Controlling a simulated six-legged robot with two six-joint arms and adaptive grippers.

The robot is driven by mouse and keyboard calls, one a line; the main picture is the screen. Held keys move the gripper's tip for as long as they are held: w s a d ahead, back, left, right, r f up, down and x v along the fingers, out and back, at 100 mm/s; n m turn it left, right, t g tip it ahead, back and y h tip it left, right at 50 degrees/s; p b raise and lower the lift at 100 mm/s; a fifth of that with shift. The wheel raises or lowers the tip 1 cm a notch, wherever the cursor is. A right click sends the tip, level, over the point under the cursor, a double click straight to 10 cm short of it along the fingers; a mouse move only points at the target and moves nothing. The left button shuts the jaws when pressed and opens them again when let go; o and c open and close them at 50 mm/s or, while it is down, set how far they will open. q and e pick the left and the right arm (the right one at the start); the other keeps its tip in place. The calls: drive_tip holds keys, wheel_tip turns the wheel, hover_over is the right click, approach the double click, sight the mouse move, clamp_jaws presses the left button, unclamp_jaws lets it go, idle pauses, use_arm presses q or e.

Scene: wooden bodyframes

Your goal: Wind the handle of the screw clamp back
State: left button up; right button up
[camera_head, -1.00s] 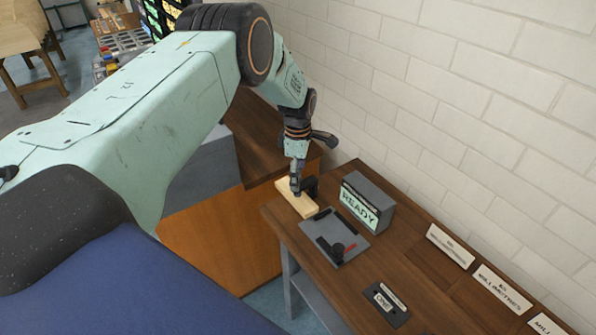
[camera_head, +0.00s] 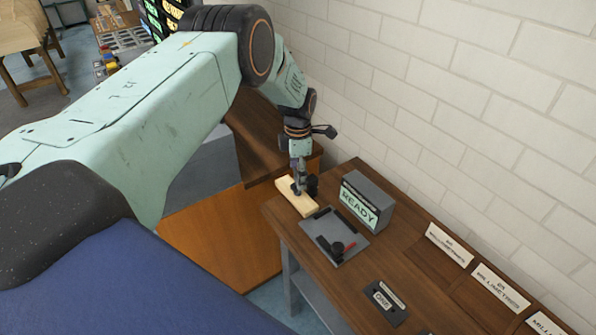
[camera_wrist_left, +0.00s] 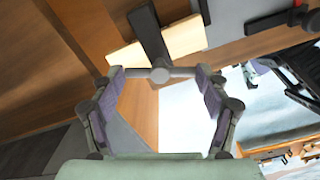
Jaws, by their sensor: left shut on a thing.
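The screw clamp shows in the left wrist view as a dark bar (camera_wrist_left: 150,35) over a pale wooden board (camera_wrist_left: 183,40), with a grey cross handle (camera_wrist_left: 160,74) at its near end. The board also lies on the bench edge in the head view (camera_head: 305,207). My left gripper (camera_head: 297,190) points down at the clamp there. In the wrist view, the left gripper's purple-padded fingers (camera_wrist_left: 160,76) stand wide apart, with the handle's two ends between their tips; it is shut on the handle. The clamp is mostly hidden by the fingers in the head view. My right gripper is not in view.
A grey plate (camera_head: 318,232) with a black knob and red lever lies close in front of the board. A grey box with a READY screen (camera_head: 360,207) stands beside it, near the white brick wall. A dark ONE plate (camera_head: 385,302) and white label cards (camera_head: 450,245) lie further along.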

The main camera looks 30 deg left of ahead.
use_arm(q)
drive_tip(key=shift+s+f, duration=0.25)
drive_tip(key=shift+s, duration=0.1)
drive_tip(key=o, duration=1.1)
drive_tip(key=shift+w, duration=0.2)
drive_tip(key=shift+o, duration=0.2)
drive_tip(key=shift+r, duration=0.1)
drive_tip(key=shift+r, duration=0.1)
drive_tip(key=shift+w+r, duration=0.1)
drive_tip(key=shift+r, duration=0.1)
wheel_tip(320, 180, up, 12)
drive_tip(key=shift+f, duration=0.25)
